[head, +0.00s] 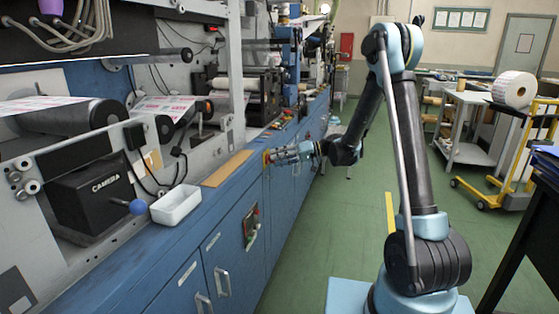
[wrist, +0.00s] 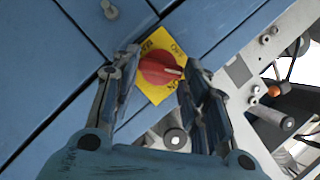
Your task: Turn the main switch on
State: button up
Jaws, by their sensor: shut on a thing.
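The main switch is a red rotary knob (wrist: 158,66) on a yellow plate (wrist: 152,92) on the blue cabinet. In the wrist view, the knob's white mark points right, between the lettering OFF above and what looks like ON below. My gripper (wrist: 163,62) has a finger on either side of the knob and is shut on it. In the head view, my gripper (head: 278,157) reaches left to the cabinet front, and only a bit of the yellow plate (head: 266,157) shows; the knob is hidden there.
The blue cabinet (head: 226,225) runs along the left, with door handles and a small red and green fitting (head: 251,224). A white tray (head: 176,206) and a black camera box (head: 92,192) are above it. The green floor (head: 325,240) alongside is clear. A yellow trolley (head: 515,150) stands at right.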

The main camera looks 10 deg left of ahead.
jog(key=shift+w+f+m+g+y, duration=0.15)
jog(key=shift+m+g+y, duration=0.2)
jog(key=shift+m, duration=0.7)
jog(key=shift+w+f+m+g+y, duration=0.15)
jog(key=shift+m+g+y, duration=0.2)
jog(key=shift+m, duration=0.65)
jog(key=shift+w+f+m+g+y, duration=0.15)
jog(key=shift+m+y, duration=0.25)
jog(key=shift+m, duration=0.65)
jog(key=shift+s, duration=0.15)
jog(key=o, duration=1)
jog(key=shift+o, duration=0.2)
jog(key=v, duration=1.2)
